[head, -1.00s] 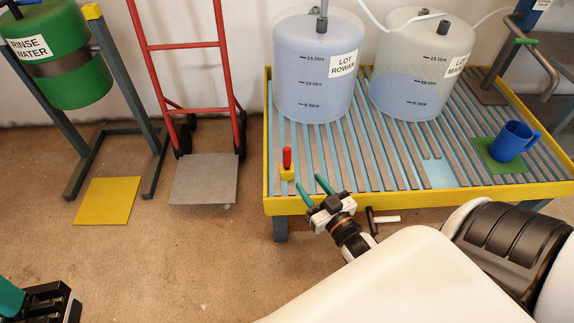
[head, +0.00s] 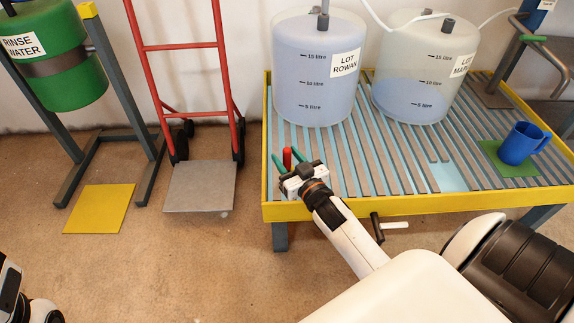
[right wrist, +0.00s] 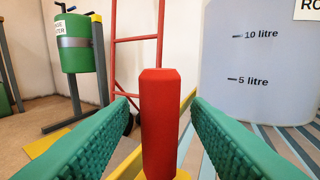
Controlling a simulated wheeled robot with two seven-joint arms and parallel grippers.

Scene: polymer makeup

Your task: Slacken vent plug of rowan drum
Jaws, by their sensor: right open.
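The LOT ROWAN drum (head: 308,92) is a translucent bluish vessel standing on the slatted table. A dark fitting (head: 323,21) stands on its top; I cannot tell whether it is the vent plug. A red upright handle (head: 287,154) is at the table's front left corner, and in the right wrist view its red block (right wrist: 161,120) stands between my fingers. My right gripper (head: 289,158) is open, with its green fingers on either side of the handle, a gap showing on both sides. Only part of my left arm shows at the lower left; its fingers are out of view.
The yellow-rimmed table (head: 400,207) also bears the second drum (head: 410,70) and a blue mug (head: 521,146) on a green mat. A crank (head: 378,227) sticks out below its front rim. A red hand truck (head: 180,108) and green rinse drum (head: 50,65) stand left.

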